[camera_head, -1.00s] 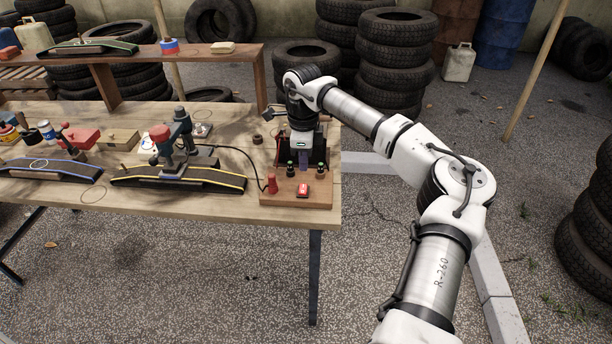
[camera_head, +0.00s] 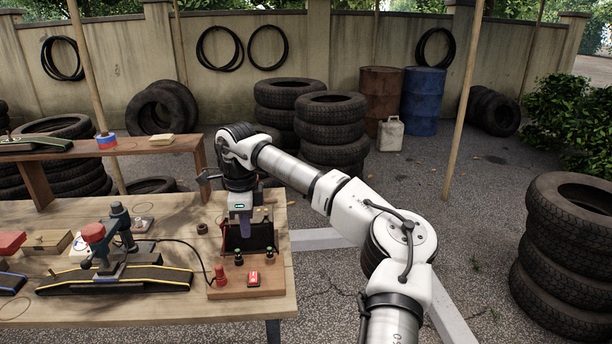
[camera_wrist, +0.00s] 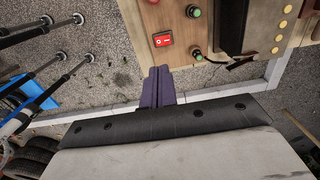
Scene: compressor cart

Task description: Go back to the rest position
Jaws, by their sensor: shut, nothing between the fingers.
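My gripper (camera_head: 244,230) hangs at the right end of the wooden workbench (camera_head: 190,311), above and behind the control board. Its purple fingers are together and hold nothing; they also show in the wrist view (camera_wrist: 157,74). The wooden control board (camera_head: 222,291) carries a red rocker switch (camera_head: 253,279), two green buttons and a red knob (camera_head: 220,274). In the wrist view the red switch (camera_wrist: 163,40) lies just beyond the fingertips, with no contact visible.
A dark open box (camera_head: 262,238) stands behind the board, close to my gripper. Tyre stacks (camera_head: 570,260) stand at the right. Paved ground (camera_head: 470,215) lies clear between.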

